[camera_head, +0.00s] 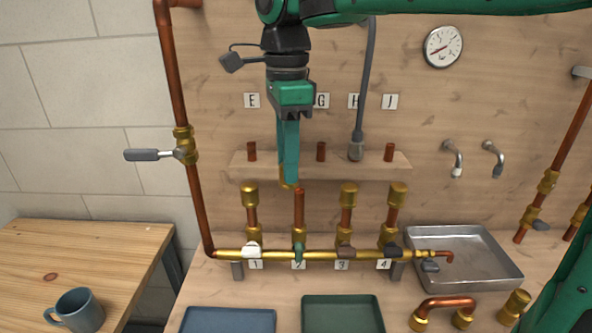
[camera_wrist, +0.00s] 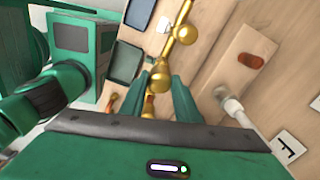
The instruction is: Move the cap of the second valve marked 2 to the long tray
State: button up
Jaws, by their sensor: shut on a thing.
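My gripper (camera_head: 288,184) points down just above the bare copper top of the second valve's pipe (camera_head: 299,208), at the label marked 2 (camera_head: 299,264). It is shut on the brass cap (camera_head: 284,184), mostly hidden behind a finger in the head view. The cap is slightly left of the pipe top and appears apart from it. Brass parts show around the fingertips in the wrist view; I cannot tell them apart surely. A blue tray (camera_head: 228,321) and a green tray (camera_head: 342,300) lie at the front, both cut off by the picture edge, so I cannot tell which is longer.
Capped pipes stand on both sides: valve 1 (camera_head: 250,195), valve 3 (camera_head: 348,195) and valve 4 (camera_head: 397,195). A shelf (camera_head: 274,162) with copper stubs and a grey hose (camera_head: 362,90) is behind. A metal basin (camera_head: 465,255) and loose fittings (camera_head: 446,303) are at right.

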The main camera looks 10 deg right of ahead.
jog(key=s+a+r, duration=0.5)
jog(key=a+r, duration=0.2)
jog(key=r, duration=0.3)
dwell(0.6)
jog(key=shift+s+a+f, duration=0.1)
jog(key=shift+s, duration=0.05)
